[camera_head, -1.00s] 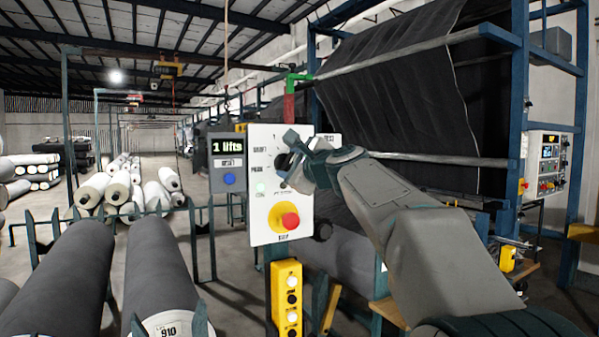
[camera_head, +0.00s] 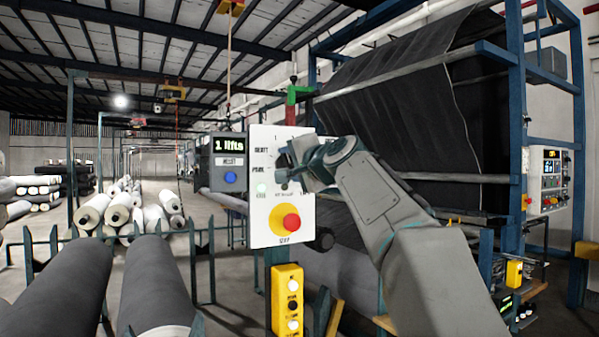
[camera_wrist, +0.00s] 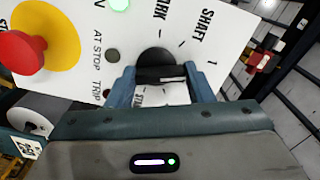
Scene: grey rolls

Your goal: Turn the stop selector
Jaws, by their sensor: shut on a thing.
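The stop selector is a round black knob (camera_wrist: 152,62) on a white control panel (camera_head: 262,215). In the wrist view, the blue fingers of my gripper (camera_wrist: 160,78) stand on either side of its grip bar and are shut on it. Printed words, including SHAFT and a partly hidden word ending in ARK, surround the knob. In the head view, my gripper (camera_head: 287,166) is at the panel's upper right and hides most of the knob. The exact position of the knob's pointer cannot be told.
A red stop button (camera_head: 291,222) on a yellow disc sits below the selector. A grey counter box (camera_head: 228,162) reading "1 lifts" is at the left. A yellow push-button box (camera_head: 287,300) hangs below. Grey rolls (camera_head: 160,285) lie at the lower left.

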